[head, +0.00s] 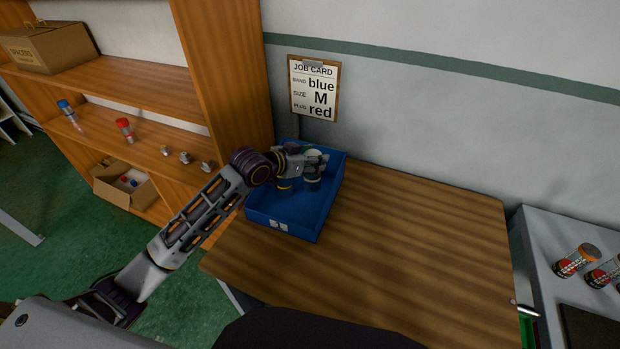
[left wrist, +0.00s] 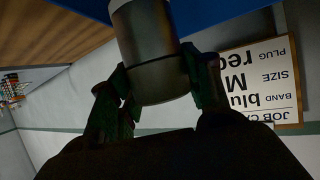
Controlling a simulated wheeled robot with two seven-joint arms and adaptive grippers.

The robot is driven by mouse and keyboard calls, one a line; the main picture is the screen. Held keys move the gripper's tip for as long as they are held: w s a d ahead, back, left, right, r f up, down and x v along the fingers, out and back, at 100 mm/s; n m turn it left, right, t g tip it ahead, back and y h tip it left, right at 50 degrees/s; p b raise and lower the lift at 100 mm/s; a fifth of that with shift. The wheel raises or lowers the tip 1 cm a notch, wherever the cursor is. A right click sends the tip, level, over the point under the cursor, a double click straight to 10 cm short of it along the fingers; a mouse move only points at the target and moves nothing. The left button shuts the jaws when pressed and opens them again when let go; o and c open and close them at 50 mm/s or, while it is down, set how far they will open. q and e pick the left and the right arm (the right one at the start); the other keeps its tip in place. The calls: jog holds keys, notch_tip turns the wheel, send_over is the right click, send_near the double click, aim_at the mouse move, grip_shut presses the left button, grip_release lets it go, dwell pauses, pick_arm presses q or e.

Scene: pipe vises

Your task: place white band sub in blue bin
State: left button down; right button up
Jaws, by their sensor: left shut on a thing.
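The blue bin (head: 282,213) stands on the wooden table against the wall. My left gripper (head: 316,165) is over the back part of the bin, shut on the white band sub (head: 314,155). In the left wrist view this sub (left wrist: 150,40) is a grey cylinder with a pale band, held between both fingers (left wrist: 160,88). Its lower end points into the bin; I cannot tell if it touches the floor. A yellow-banded piece (head: 285,186) shows in the bin beside it, partly hidden by my gripper. My right gripper is out of view.
A job card (head: 313,90) hangs on the wall behind the bin. The wooden table (head: 420,235) is clear to the right. A shelf (head: 150,150) at left holds several small parts and cardboard boxes. A grey bench (head: 545,235) at right carries several red-and-orange cylinders.

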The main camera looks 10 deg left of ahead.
aim_at(306, 176)
pick_arm(q)
jog(key=shift+f, duration=1.5)
jog(key=shift+f, duration=1.95)
jog(key=c, duration=0.7)
grip_release()
jog(key=shift+f, duration=0.1)
jog(key=shift+s+a, duration=0.1)
jog(key=shift+v, duration=5.95)
